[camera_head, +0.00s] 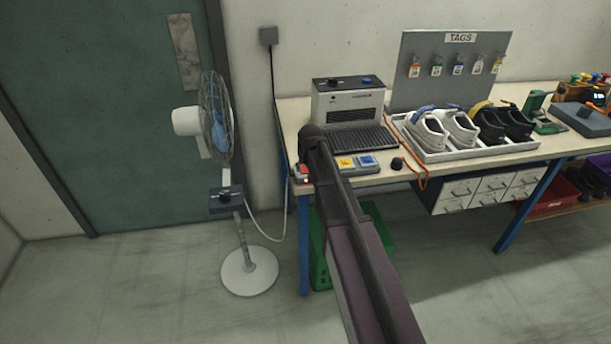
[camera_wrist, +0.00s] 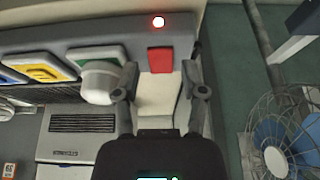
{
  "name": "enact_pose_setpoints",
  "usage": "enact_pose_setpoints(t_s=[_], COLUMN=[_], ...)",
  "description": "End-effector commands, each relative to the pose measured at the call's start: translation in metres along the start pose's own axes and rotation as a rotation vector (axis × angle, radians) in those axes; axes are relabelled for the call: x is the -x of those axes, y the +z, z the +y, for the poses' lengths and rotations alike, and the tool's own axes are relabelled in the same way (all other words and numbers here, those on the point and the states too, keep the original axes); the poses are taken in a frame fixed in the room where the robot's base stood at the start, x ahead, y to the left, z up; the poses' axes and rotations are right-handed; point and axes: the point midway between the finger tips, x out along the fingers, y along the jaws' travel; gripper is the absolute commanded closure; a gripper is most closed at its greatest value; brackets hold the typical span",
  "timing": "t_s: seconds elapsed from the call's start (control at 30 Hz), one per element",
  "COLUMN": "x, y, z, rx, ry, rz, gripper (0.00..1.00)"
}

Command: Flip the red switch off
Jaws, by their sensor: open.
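The red switch (camera_wrist: 160,60) shows in the wrist view on a grey housing, with a lit red lamp (camera_wrist: 158,22) beyond it. In the head view the red switch (camera_head: 301,169) sits at the left front corner of the workbench, just left of my arm. My gripper (camera_wrist: 161,93) is open and empty, its two fingers spread. In the picture the switch lies just beyond the fingertips and between them, with no clear contact. My fingers cannot be made out in the head view, where my arm covers part of the bench.
Yellow (camera_head: 346,163) and blue (camera_head: 367,161) buttons sit right of the switch on the workbench (camera_head: 290,125). A grey machine (camera_head: 347,103) stands behind them. A standing fan (camera_head: 217,125) is left of the bench. A shoe tray (camera_head: 460,152) lies farther right.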

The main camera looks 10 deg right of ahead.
Motion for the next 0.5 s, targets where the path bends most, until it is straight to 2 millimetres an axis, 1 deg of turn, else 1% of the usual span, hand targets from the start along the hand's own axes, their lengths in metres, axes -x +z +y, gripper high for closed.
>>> enact_pose_setpoints(t_s=[0.03, 0.2, 0.5], x=[-0.008, -0.018, -0.024], y=[0.001, 0.001, 0.000], z=[0.000, 0.000, 0.000], rx=[0.000, 0.000, 0.000], ry=[0.000, 0.000, 0.000], rz=[0.000, 0.000, 0.000], gripper=[0.46, 0.46, 0.46])
